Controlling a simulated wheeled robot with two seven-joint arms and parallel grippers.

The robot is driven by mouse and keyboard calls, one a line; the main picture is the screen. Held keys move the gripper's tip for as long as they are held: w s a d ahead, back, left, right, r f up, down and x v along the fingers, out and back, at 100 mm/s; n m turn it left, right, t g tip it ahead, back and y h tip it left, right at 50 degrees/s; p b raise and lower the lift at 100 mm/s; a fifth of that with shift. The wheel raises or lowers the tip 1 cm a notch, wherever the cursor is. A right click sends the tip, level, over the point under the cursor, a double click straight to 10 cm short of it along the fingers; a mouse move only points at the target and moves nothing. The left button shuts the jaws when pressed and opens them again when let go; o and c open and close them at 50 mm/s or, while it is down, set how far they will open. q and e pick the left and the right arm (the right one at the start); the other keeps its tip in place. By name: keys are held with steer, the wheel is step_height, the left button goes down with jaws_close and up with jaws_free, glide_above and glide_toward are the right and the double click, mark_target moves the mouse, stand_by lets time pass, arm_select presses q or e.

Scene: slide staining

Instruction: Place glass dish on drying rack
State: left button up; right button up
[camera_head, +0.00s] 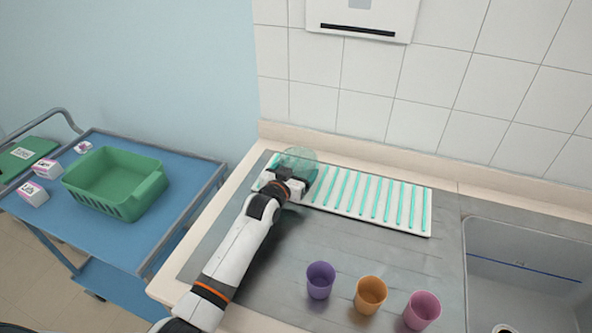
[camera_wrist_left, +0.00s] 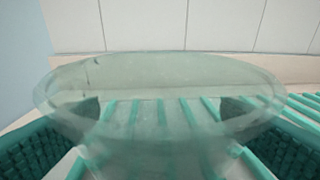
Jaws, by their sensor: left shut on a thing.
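The glass dish (camera_head: 299,158) is clear, greenish and round. My left gripper (camera_head: 291,178) is shut on it above the left end of the drying rack. In the left wrist view the dish (camera_wrist_left: 160,95) fills the middle, with a gripper finger at each side. The drying rack (camera_head: 425,225) is a long white tray with several teal bars, lying along the back of the counter. Its bars (camera_wrist_left: 290,108) show through and beside the dish. I cannot tell whether the dish touches the rack. My right gripper is not in view.
A purple cup (camera_head: 320,281), an orange cup (camera_head: 370,295) and a pink cup (camera_head: 422,310) stand at the counter's front. A sink (camera_head: 515,275) is at right. A blue cart (camera_head: 165,225) at left carries a green basket (camera_head: 115,182) and small boxes. The tiled wall is close behind the rack.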

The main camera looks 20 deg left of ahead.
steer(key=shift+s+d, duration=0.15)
arm_select(q)
steer(key=o, duration=0.8)
steer(key=shift+o, duration=0.7)
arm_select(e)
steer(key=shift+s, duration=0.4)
arm_select(q)
steer(key=v, duration=1.1)
steer(key=shift+r+b, duration=0.1)
steer(key=shift+b, duration=0.25)
steer(key=shift+s+r, duration=0.15)
steer(key=shift+s, duration=0.3)
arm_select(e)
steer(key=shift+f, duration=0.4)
arm_select(q)
steer(key=shift+r, duration=0.1)
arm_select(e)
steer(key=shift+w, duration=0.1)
